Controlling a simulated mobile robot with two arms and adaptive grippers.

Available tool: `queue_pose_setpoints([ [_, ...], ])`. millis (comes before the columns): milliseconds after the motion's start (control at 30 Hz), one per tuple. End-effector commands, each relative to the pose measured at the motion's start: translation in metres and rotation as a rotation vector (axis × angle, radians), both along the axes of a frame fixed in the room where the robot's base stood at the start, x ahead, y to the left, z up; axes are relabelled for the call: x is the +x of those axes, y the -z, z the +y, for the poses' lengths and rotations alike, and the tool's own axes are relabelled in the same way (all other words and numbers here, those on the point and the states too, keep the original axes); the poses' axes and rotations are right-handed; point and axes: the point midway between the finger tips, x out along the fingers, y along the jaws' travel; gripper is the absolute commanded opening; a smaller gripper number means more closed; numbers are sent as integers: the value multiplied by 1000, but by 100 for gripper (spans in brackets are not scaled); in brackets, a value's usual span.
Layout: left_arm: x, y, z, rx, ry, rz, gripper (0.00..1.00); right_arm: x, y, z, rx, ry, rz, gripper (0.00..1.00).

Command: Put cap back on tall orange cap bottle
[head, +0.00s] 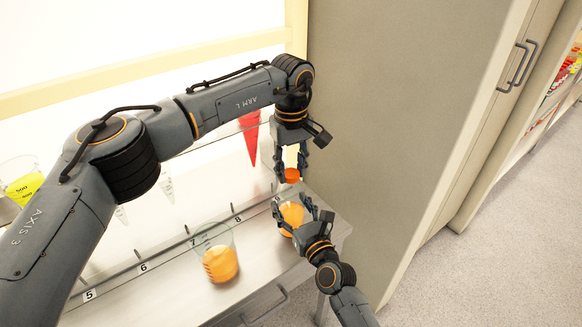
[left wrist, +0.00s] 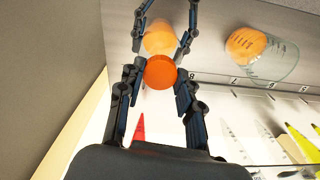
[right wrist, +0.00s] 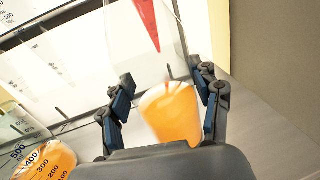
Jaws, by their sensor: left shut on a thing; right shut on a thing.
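The orange cap (head: 292,175) is held between the fingers of my left gripper (head: 291,168), just above the bottle. In the left wrist view the cap (left wrist: 160,71) is a round orange disc between the fingertips. The bottle (head: 292,214) holds orange juice and stands near the right end of the shelf top. My right gripper (head: 294,208) is shut around the bottle's sides. In the right wrist view the bottle (right wrist: 172,115) shows between the two fingers, slightly tilted in the picture. The cap appears apart from the bottle; the bottle's mouth is partly hidden.
A glass beaker (head: 218,262) with orange juice stands to the left on the shelf top, near numbered marks. Red (head: 251,140) and clear cones hang behind. A grey cabinet side (head: 375,120) rises close on the right.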

Motion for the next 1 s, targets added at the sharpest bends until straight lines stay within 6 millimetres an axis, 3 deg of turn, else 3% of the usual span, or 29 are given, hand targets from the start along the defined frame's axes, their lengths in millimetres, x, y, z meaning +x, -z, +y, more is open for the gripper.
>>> queue_pose_setpoints([
  [33, 1, 0, 0, -1, -2, -4, 39, 0, 0, 1, -2, -1, -1, 0],
  [133, 1, 0, 0, -1, -3, -3, 58, 0, 0, 1, -1, -1, 0, 0],
  [467, 0, -2, 0, 0, -4, -1, 58, 0, 0, 0, -1, -1, 0, 0],
  [800, 1, -40, 0, -1, -3, -3, 58, 0, 0, 0, 0, -1, 1, 0],
  [1000, 0, -45, 0, 0, -3, 0, 58, 0, 0, 0, 0, -1, 1, 0],
])
